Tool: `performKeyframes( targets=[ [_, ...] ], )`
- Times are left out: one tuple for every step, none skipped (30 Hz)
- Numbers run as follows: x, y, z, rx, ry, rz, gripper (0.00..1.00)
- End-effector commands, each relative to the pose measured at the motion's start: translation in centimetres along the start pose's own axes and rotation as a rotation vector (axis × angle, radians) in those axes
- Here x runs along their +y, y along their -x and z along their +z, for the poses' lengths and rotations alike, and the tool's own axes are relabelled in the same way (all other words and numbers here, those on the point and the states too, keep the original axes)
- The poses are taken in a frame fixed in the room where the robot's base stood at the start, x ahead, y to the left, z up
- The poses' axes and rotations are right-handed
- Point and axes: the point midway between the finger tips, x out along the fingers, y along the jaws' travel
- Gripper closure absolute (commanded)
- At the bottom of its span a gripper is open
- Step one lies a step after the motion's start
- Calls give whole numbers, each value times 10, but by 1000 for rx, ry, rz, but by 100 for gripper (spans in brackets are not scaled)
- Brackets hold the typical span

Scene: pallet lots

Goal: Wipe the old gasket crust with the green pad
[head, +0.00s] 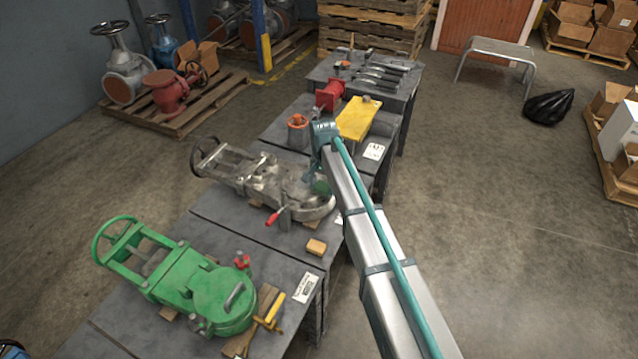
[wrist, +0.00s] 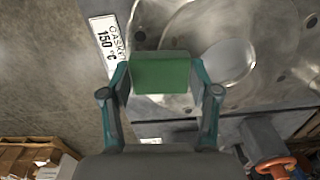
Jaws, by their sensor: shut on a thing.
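My gripper (wrist: 161,80) is shut on the green pad (wrist: 160,70), which spans its two fingers in the wrist view. In the head view the green pad (head: 321,187) is over the right end of the bare grey valve (head: 262,180), partly hidden by my arm. Under the pad is the valve's shiny flange face (wrist: 228,100). Small dark spots, perhaps the gasket crust (wrist: 139,36), show beside the pad, with another dark patch near the right edge. I cannot tell whether the pad touches the metal.
A white gasket label (wrist: 108,45) lies left of the flange. A green valve (head: 190,285) is in front; a yellow piece (head: 358,118) is behind.

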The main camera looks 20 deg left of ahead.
Motion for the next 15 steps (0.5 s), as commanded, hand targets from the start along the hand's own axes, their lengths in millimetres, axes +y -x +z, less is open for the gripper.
performKeyframes(
  targets=[
    [-8,-4,2,0,6,-1,77],
    [-11,0,2,1,6,-1,77],
    [-15,-2,2,0,5,-1,77],
    [-18,0,2,1,5,-1,77],
    [-21,-1,2,0,5,-1,77],
    [-24,-1,3,0,5,-1,77],
    [-27,-1,3,0,5,-1,77],
    [-30,-1,3,0,5,-1,77],
    [-34,-2,3,0,5,-1,77],
    [-36,-2,4,0,6,-1,77],
    [-39,-2,4,0,6,-1,77],
    [-43,-2,5,0,7,-1,77],
    [-46,-1,5,0,6,-1,77],
    [-48,-2,5,0,6,-1,77],
    [-48,-4,6,0,7,0,77]
  ],
)
